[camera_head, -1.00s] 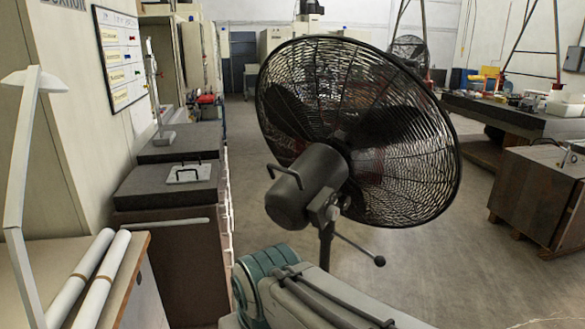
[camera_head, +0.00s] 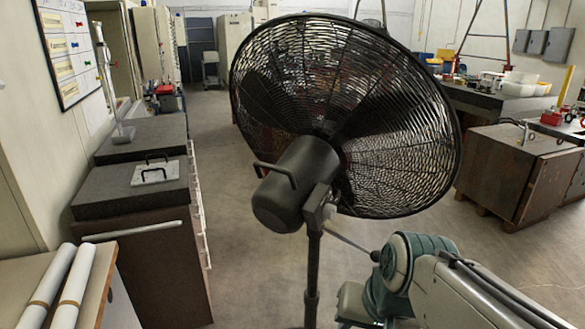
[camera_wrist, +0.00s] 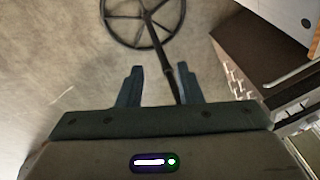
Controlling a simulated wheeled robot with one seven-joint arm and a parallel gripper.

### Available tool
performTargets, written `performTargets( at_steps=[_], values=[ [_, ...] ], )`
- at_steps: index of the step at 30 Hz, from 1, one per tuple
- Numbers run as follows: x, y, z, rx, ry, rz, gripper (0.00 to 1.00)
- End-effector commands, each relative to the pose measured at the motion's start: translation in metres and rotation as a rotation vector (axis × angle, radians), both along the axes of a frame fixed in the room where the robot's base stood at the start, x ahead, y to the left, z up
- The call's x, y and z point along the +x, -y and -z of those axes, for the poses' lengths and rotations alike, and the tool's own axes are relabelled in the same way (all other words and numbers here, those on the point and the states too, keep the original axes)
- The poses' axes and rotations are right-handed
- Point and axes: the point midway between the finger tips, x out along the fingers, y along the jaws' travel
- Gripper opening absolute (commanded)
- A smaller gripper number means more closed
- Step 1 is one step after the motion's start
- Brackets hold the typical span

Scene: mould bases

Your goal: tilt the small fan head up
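The fan head (camera_head: 345,115) is a large black wire cage seen from behind in the head view. Its grey-black motor housing (camera_head: 296,184) carries a loop handle (camera_head: 275,173) and sits lower than most of the cage. A thin tilt lever ends in a dark knob (camera_head: 376,256) at lower right of the housing, close to my arm. The black pole (camera_head: 312,270) runs down below. In the wrist view, my gripper (camera_wrist: 160,76) is open, with the pole (camera_wrist: 162,45) and round spoked base (camera_wrist: 143,12) seen beyond and between its fingers. Contact is not visible. My gripper is not visible in the head view.
A bench with dark slabs and a handled plate (camera_head: 155,174) stands left. A table with white rolls (camera_head: 62,280) is at lower left. A brown wooden crate (camera_head: 515,175) stands right, with clear floor between it and the fan.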

Motion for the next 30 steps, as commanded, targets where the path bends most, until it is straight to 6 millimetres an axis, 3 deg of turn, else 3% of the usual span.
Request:
performTargets(
  at_steps=[2,7,12,15,22,30],
  values=[
    [0.010,-0.014,0.001,0.169,-0.046,0.164,0.33],
    [0.042,-0.044,-0.022,0.612,-0.208,0.581,0.33],
    [0.084,-0.058,-0.063,1.050,-0.436,0.938,0.33],
    [0.111,-0.056,-0.092,1.292,-0.594,1.099,0.33],
    [0.154,-0.035,-0.147,1.692,-0.911,1.282,0.33],
    [0.171,-0.029,-0.170,1.825,-1.046,1.312,0.33]
  ],
)
